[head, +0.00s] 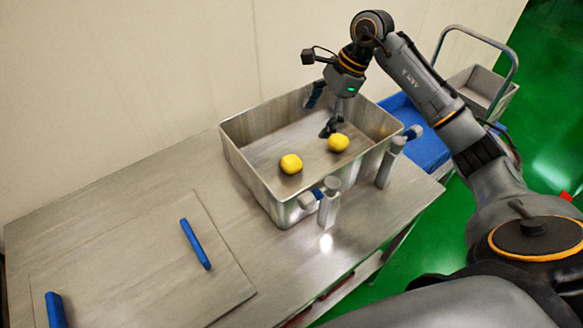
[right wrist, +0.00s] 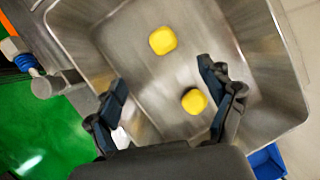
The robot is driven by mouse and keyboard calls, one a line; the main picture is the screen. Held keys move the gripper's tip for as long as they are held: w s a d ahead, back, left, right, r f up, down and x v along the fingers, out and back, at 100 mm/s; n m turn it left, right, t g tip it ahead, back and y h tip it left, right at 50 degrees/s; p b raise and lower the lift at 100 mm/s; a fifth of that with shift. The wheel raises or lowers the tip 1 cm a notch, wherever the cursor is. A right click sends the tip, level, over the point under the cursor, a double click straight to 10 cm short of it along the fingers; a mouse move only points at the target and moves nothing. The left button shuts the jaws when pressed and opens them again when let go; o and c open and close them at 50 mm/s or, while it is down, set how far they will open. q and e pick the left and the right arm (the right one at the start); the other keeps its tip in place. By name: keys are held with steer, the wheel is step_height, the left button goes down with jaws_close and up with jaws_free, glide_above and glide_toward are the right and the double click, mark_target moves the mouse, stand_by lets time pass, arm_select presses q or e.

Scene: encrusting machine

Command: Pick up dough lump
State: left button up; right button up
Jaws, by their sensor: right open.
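Two yellow dough lumps lie apart on the floor of a metal bin (head: 250,181). One lump (head: 291,163) is toward the left and the other lump (head: 339,142) toward the right; the right wrist view shows the left one (right wrist: 162,40) farther out and the right one (right wrist: 194,101) nearer the gripper. My right gripper (head: 323,112) reaches down into the bin beside the right lump. Its fingers are spread and empty in the right wrist view (right wrist: 161,74), with the right lump close to one finger. My left gripper is not in view.
The bin's walls surround the gripper. Metal taps or clamps (head: 329,203) stand along its front side. A flat lid with blue handles (head: 195,243) lies on the table at left. A blue crate (head: 425,148) and a trolley stand at right.

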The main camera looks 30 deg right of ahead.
step_height(320, 180, down, 3)
steer(key=b, duration=0.2)
steer(key=p, duration=0.2)
glide_above(296, 159)
steer(key=s+d, duration=0.1)
steer(key=d, duration=0.1)
steer(key=f, duration=0.7)
steer(key=shift+a+f, duration=0.15)
steer(key=shift+a, duration=0.05)
steer(key=shift+a+f, duration=0.15)
steer(key=shift+f, duration=0.25)
steer(key=p+x, duration=0.1)
steer(key=x, duration=0.4)
steer(key=shift+w, duration=0.15)
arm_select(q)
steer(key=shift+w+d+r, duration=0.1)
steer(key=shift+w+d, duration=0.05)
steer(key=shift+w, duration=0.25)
arm_select(e)
steer(key=shift+d, duration=0.25)
steer(key=c, duration=1.3)
